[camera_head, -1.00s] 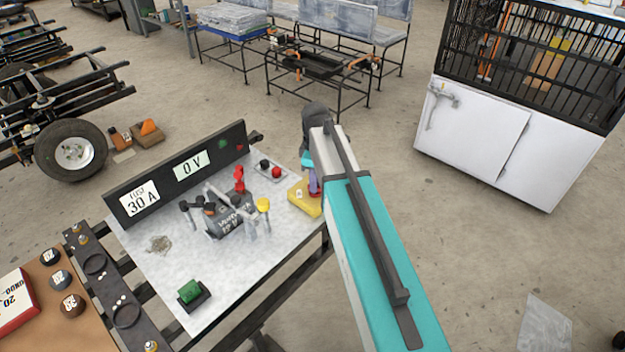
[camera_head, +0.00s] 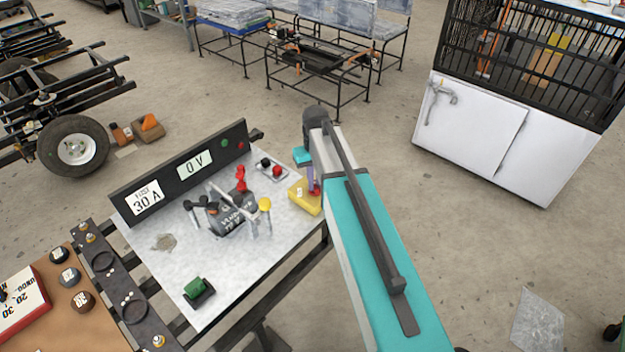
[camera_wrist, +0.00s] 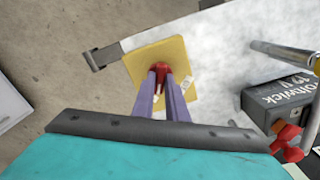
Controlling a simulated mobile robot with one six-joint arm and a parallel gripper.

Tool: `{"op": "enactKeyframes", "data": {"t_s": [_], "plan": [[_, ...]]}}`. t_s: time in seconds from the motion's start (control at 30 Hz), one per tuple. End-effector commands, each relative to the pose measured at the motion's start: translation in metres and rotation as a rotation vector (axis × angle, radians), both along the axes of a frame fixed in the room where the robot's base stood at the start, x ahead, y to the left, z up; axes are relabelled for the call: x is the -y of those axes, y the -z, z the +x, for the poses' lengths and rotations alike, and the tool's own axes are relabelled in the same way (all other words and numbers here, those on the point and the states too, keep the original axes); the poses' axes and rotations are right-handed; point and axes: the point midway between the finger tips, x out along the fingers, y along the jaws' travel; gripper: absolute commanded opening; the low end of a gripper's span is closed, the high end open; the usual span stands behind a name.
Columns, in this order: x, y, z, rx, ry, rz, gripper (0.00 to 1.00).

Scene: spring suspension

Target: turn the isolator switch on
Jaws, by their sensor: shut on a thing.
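The isolator switch is a yellow square base (camera_head: 304,203) with a red knob (camera_head: 316,192) at the right edge of the grey bench board. The base also shows in the wrist view (camera_wrist: 150,55). My gripper (camera_wrist: 164,76) has two purple fingers closed around the red knob (camera_wrist: 168,69); the fingers hide part of it. In the head view, my gripper (camera_head: 313,184) comes down onto the switch from above, and my arm covers its right side. The display panel (camera_head: 180,172) behind the board reads 30 A and 0 V.
A dark battery-like block (camera_head: 231,222) with clamps stands mid-board, left of the switch. Red and black terminals (camera_head: 272,168) sit just behind the switch. A green block (camera_head: 198,290) is at the front. Open floor lies right of the bench.

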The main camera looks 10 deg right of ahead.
Motion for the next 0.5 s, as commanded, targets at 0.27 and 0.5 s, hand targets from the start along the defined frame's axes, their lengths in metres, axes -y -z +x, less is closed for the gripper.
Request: {"op": "enactKeyframes", "data": {"t_s": [0.27, 0.5], "plan": [[0.0013, 0.0016, -0.005, -0.014, 0.208, -0.003, 0.0], [0.001, 0.0022, -0.005, -0.014, 0.304, -0.003, 0.0]]}}
